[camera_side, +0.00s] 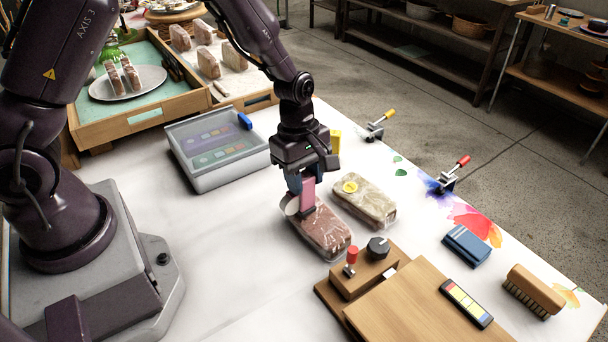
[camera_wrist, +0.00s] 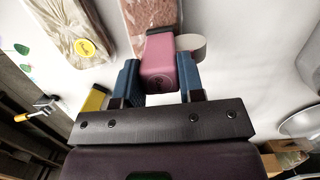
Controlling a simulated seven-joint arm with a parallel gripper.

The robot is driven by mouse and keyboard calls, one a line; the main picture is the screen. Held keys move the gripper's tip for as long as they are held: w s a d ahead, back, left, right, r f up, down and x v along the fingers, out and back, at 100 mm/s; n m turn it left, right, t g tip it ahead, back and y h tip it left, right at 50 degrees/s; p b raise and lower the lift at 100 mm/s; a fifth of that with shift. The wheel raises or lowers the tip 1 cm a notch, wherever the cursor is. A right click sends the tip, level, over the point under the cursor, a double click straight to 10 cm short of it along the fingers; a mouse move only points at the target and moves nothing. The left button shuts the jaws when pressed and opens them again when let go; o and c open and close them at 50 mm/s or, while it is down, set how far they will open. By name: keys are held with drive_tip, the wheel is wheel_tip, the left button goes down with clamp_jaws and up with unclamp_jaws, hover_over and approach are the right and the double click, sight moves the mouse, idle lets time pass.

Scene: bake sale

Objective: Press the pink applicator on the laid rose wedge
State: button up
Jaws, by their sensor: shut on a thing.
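My gripper (camera_side: 303,182) is shut on the pink applicator (camera_side: 308,192). In the wrist view the blue fingers of my gripper (camera_wrist: 160,82) grip the block-shaped pink applicator (camera_wrist: 159,62) from both sides. The applicator is upright, its lower end at the far end of the reddish wrapped wedge (camera_side: 322,232). I cannot tell whether it touches the wrapping. This rose wedge lies flat on the white table and also shows in the wrist view (camera_wrist: 150,15), partly hidden by the applicator. I see no sticker on its visible part.
A paler wrapped wedge (camera_side: 365,200) with a round yellow sticker (camera_side: 350,187) lies close beside it. A pale round piece (camera_side: 292,206) sits by the applicator's left side. A yellow block (camera_side: 335,141) stands behind. A wooden board with knobs (camera_side: 365,272) is in front; a clear-lidded box (camera_side: 218,150) is left.

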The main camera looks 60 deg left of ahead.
idle(0.3)
drive_tip(key=shift+r, duration=3.5)
